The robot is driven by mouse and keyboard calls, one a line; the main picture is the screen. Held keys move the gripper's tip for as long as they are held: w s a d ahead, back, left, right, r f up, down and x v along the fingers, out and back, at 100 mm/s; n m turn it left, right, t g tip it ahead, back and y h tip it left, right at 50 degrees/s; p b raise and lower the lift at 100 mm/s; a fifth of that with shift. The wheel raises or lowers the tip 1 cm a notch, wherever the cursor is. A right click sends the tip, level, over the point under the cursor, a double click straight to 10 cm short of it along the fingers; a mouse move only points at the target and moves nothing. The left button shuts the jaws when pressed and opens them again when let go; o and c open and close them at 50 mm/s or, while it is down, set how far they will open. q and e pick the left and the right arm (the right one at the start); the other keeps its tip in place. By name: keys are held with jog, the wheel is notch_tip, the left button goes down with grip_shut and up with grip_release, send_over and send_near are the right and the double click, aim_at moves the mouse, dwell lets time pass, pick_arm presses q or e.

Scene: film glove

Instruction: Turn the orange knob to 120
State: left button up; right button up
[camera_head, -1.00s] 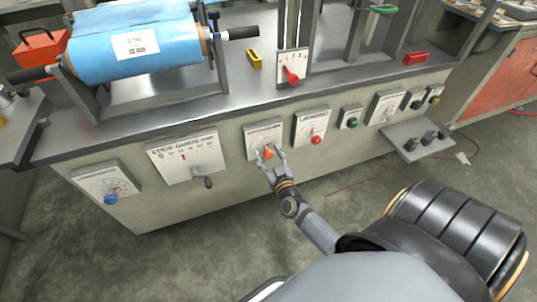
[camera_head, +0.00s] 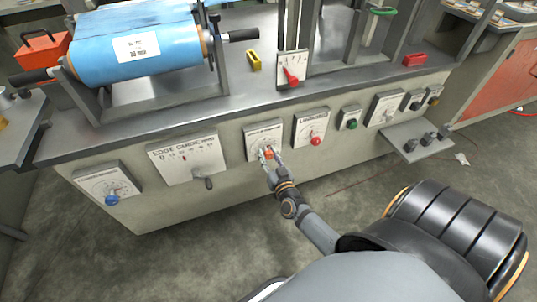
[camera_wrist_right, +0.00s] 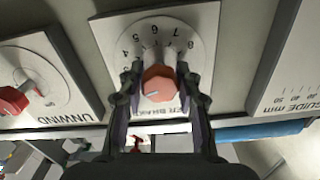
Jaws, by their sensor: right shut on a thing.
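The orange knob (camera_head: 268,153) sits on a white dial plate (camera_head: 258,131) on the front of the machine. My right gripper (camera_head: 270,158) is at the knob, with one finger on each side of it. In the right wrist view the orange knob (camera_wrist_right: 158,84) lies between the two fingers of my right gripper (camera_wrist_right: 160,88), which is shut on it. A light pointer mark shows on the knob's face. The dial plate (camera_wrist_right: 120,40) appears upside down there, with digits around the knob; part of its lettering is hidden by the fingers. My left gripper is not in view.
A blue knob (camera_head: 111,199) and a slider panel (camera_head: 190,160) are to the left. A red knob (camera_head: 316,141) and a green button (camera_head: 352,124) are to the right. A shelf (camera_head: 410,142) juts out at the right. A blue roll (camera_head: 145,50) stands on top.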

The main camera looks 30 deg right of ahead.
jog(key=m, duration=0.5)
jog(key=shift+m+p, duration=0.3)
jog(key=shift+m, duration=1.8)
jog(key=o, duration=1.2)
jog(key=shift+s, duration=0.1)
